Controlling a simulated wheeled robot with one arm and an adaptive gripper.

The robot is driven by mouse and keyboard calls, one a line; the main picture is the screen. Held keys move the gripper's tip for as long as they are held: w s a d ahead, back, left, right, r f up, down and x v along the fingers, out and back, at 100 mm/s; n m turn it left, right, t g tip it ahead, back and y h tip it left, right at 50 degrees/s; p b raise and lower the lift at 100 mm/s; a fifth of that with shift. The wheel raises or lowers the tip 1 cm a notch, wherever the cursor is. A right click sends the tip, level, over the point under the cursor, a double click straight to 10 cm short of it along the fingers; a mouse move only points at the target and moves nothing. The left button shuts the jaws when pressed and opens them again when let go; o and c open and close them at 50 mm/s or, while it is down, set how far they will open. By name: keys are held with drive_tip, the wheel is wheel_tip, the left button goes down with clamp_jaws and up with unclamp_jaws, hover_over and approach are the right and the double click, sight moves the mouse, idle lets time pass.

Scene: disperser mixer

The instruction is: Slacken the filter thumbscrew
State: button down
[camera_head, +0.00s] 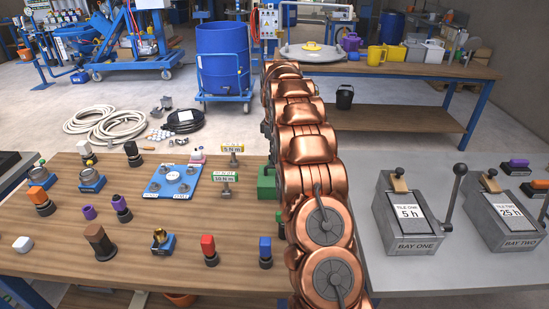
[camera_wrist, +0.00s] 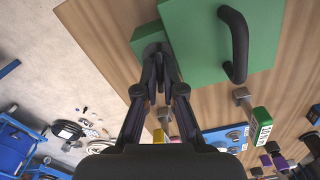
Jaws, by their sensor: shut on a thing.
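The green filter box (camera_wrist: 207,43) fills the top of the wrist view, with a black curved handle (camera_wrist: 236,45) on its face. My gripper is hidden there.
Coloured knobs are spread over the wooden bench (camera_head: 150,258). Grey units BAY ONE (camera_head: 410,225) and BAY TWO (camera_head: 507,220) with levers stand to the right.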

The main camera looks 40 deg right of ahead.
drive_tip(key=shift+n+b, duration=0.35)
drive_tip(key=shift+n, duration=1.35)
drive_tip(key=shift+r, duration=0.1)
drive_tip(key=c, duration=1.3)
unclamp_jaws()
wheel_tip(320, 180, up, 6)
drive_tip(key=shift+w+d+r, duration=0.1)
drive_tip(key=shift+r, duration=0.6)
